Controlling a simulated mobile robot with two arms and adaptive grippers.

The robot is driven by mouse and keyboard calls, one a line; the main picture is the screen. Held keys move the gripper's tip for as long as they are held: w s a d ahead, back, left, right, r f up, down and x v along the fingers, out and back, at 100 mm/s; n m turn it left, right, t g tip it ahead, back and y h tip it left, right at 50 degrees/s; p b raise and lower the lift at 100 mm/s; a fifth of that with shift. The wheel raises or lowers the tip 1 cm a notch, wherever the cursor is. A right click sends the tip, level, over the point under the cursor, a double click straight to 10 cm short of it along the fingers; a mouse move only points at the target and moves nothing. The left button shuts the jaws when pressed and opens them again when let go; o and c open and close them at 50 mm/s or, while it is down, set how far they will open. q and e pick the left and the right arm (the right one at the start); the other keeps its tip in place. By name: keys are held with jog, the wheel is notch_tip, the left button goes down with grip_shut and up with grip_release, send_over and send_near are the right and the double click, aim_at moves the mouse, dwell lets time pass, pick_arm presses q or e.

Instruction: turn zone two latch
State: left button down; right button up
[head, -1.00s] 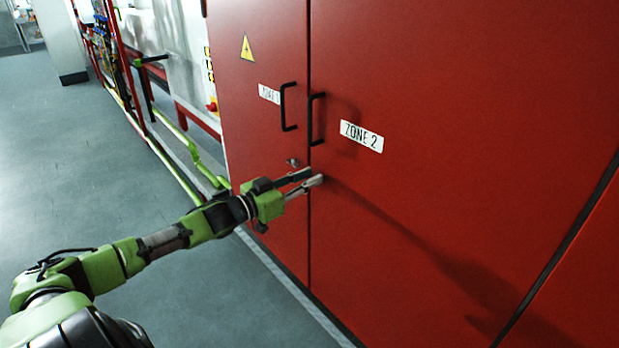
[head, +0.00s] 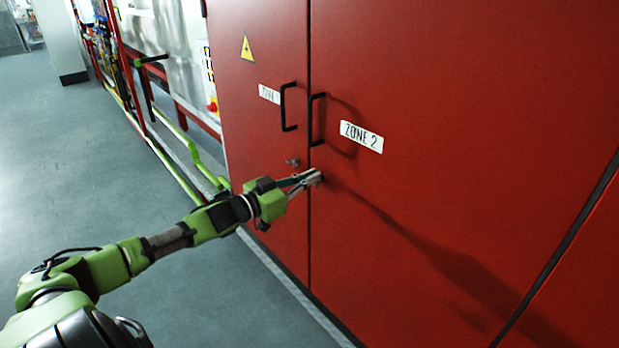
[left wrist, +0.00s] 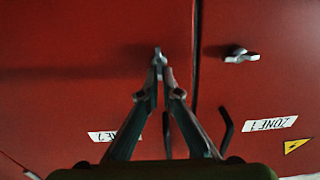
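The ZONE 2 door (head: 470,130) is the large red panel right of the seam, with a white ZONE 2 label (head: 361,136) and a black handle (head: 318,118). My left gripper (head: 314,177) is at the door below that handle, its fingers brought together. In the left wrist view, a small metal latch (left wrist: 159,56) shows at the tips of my left gripper (left wrist: 161,75), which look closed around it. In the head view the fingers hide this latch. My right gripper is in neither view.
The ZONE 1 door (head: 250,110) stands to the left, with its own handle (head: 286,107) and small latch (head: 292,162). Green pipes and red framing run along the far left. The grey floor (head: 90,180) at left is clear.

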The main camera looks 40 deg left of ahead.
pick_arm(q)
jog(key=m, duration=0.2)
jog(key=m+p, duration=0.1)
jog(key=m, duration=0.1)
jog(key=shift+d, duration=0.3)
jog(key=m, duration=0.4)
jog(key=shift+s+d+f+m, duration=0.1)
jog(key=shift+d+f+m, duration=0.2)
jog(key=shift+m, duration=0.1)
jog(key=m, duration=0.2)
jog(key=m+b, duration=0.1)
jog(key=m, duration=0.1)
jog(key=shift+d+f+m, duration=0.2)
jog(key=shift+f+m, duration=0.1)
jog(key=shift+f, duration=0.05)
jog(key=m, duration=0.2)
jog(key=m+b, duration=0.1)
jog(key=m, duration=0.1)
jog(key=shift+s+f, duration=0.1)
jog(key=shift+f, duration=0.2)
jog(key=shift+b, duration=0.3)
jog(key=c, duration=2.2)
grip_release()
jog(key=shift+c, duration=0.2)
jog(key=v, duration=1.2)
